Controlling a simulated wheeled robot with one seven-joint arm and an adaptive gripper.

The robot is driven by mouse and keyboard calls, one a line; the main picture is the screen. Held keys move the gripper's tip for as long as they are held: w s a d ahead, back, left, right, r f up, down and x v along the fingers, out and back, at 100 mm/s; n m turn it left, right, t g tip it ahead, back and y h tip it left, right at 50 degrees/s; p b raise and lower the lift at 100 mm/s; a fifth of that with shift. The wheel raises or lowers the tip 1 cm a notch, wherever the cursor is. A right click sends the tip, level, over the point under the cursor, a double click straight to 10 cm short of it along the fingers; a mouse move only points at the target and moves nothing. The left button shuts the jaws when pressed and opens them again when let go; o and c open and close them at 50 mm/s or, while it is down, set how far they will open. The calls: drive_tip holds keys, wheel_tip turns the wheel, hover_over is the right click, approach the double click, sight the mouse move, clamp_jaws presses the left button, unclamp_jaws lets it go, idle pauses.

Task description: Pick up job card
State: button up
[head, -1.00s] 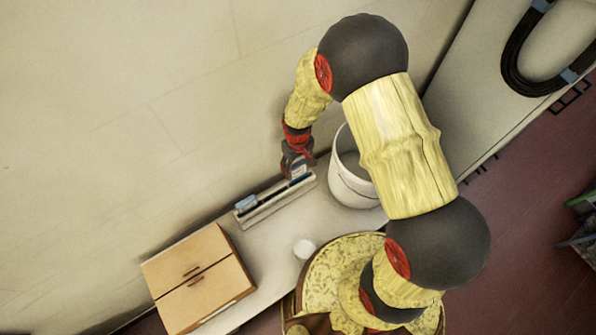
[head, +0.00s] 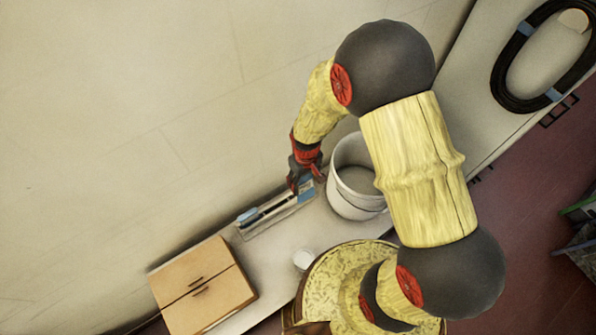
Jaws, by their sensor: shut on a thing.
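My gripper (head: 303,186) is at the far right end of a narrow, light-coloured rack (head: 262,228) near the wall. It is shut on a small pale card with blue on it, the job card (head: 307,190), which shows just below and right of the fingers. The fingers hide part of the card. I cannot tell whether its lower edge is still in the rack. A second blue and pale item (head: 248,215) stands at the rack's left end.
A white bucket (head: 352,200) stands close right of my gripper. A brown two-door box (head: 203,290) is at the lower left, and a small white cup (head: 303,259) is nearer me. A coiled black hose (head: 510,92) lies on the right-hand surface.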

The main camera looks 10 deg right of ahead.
drive_tip(key=s+d+p, duration=0.1)
drive_tip(key=s+d, duration=0.4)
drive_tip(key=s, duration=0.7)
drive_tip(key=shift+s+d+p, duration=0.15)
drive_tip(key=shift+s+p, duration=0.1)
drive_tip(key=shift+p, duration=0.05)
drive_tip(key=o, duration=0.6)
drive_tip(key=c, duration=0.8)
drive_tip(key=shift+o, duration=0.2)
drive_tip(key=shift+f, duration=0.15)
